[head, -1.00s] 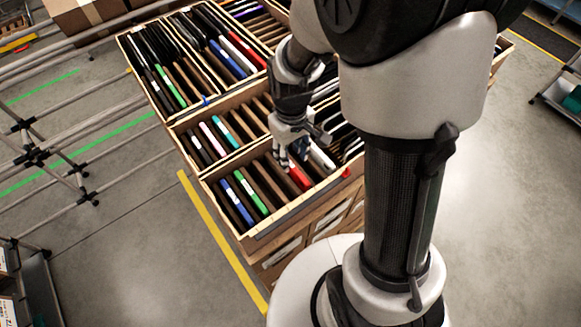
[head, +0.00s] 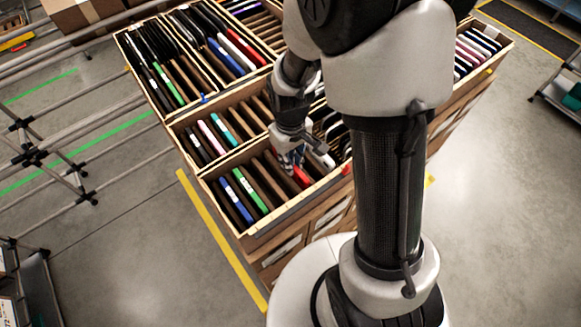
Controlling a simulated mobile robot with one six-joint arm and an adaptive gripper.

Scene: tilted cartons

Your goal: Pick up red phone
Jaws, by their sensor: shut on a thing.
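The red phone (head: 301,177) stands in a slot of the front carton (head: 290,208), right of the middle. My gripper (head: 293,163) reaches down into this carton from above and is shut on the red phone. The fingers cover the phone's upper part, so only a piece of red shows below them. The phone still sits between the slot dividers, and I cannot tell whether it is raised.
Blue (head: 241,203) and green (head: 250,191) phones stand left in the same carton. A white phone is close to the right of my gripper. More cartons of phones lie behind and to the right (head: 478,50). A pipe rack (head: 60,150) stands at the left.

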